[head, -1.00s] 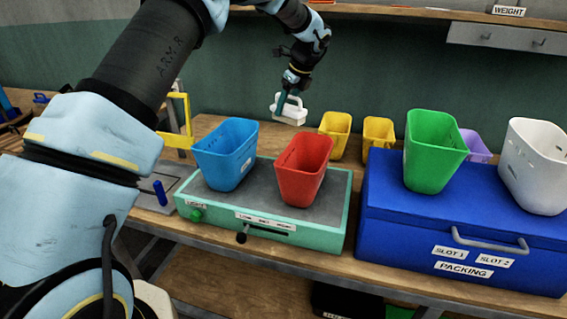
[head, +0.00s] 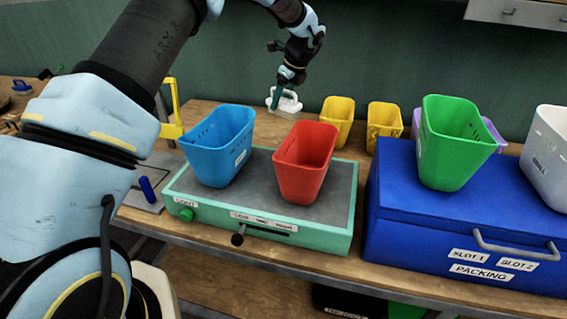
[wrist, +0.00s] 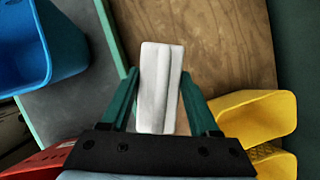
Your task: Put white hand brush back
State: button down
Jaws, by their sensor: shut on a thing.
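The white hand brush (head: 288,104) is at the back of the bench, behind the blue and red bins in the head view. In the wrist view the brush (wrist: 160,88) lies lengthwise between the two green fingers. My gripper (head: 277,100) is shut on it from above. It also shows in the wrist view (wrist: 163,100). The brush is at or just above the wooden bench top (wrist: 222,50); I cannot tell whether it touches the wood.
A blue bin (head: 217,146) and a red bin (head: 305,162) stand on the green-framed press (head: 262,208). Two yellow bins (head: 337,122) stand right of the brush. The blue packing box (head: 460,235) carries a green bin (head: 452,143) and a white bin (head: 548,155). A yellow frame (head: 172,125) stands left.

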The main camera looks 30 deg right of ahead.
notch_tip(320, 180, down, 13)
jog(key=shift+f+p, duration=0.1)
jog(key=shift+p, duration=0.2)
notch_tip(320, 180, down, 4)
jog(key=shift+p, duration=0.9)
jog(key=shift+f, duration=0.35)
jog(key=shift+f, duration=0.2)
jog(key=shift+c, duration=0.6)
grip_release()
jog(key=shift+r, duration=0.15)
